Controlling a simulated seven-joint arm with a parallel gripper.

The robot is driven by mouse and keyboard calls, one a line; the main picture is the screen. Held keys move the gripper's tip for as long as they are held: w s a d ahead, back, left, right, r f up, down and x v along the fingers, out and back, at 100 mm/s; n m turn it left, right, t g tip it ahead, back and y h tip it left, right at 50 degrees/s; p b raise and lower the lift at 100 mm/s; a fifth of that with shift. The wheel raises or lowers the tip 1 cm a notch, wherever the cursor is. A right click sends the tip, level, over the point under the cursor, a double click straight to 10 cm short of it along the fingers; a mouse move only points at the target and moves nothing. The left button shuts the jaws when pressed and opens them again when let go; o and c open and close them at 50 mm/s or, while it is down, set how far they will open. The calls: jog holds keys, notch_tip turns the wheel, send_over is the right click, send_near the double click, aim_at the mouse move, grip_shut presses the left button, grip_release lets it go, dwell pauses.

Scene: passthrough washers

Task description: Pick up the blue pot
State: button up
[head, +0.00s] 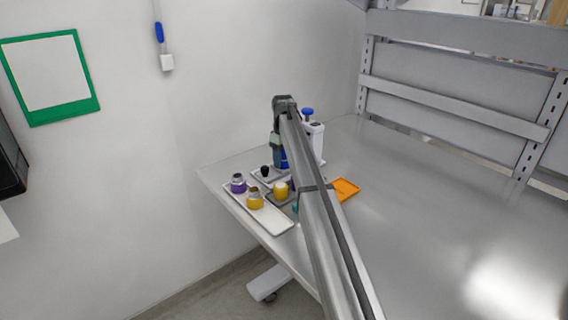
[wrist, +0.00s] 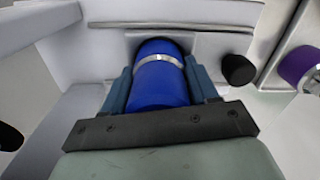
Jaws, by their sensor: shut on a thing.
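The blue pot (wrist: 160,86) is a blue cylinder with a light metal band, seen in the wrist view. My gripper (wrist: 162,80) is shut on it, with one blue-grey finger on each side. In the head view a bit of blue (head: 283,158) shows beside my gripper's end, mostly hidden by my arm. The pot's lower end is hidden, so I cannot tell whether it touches the tray beneath.
A white tray (head: 272,224) holds a purple pot (head: 238,184) and a yellow pot (head: 255,199). Another yellow pot (head: 281,190) stands nearby. A black knob (wrist: 238,69) is right of the blue pot. An orange tray (head: 346,188) lies right of my arm. The table's right side is clear.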

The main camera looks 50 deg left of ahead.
jog(key=shift+r, duration=0.15)
jog(key=shift+c, duration=0.3)
jog(key=shift+r, duration=6.4)
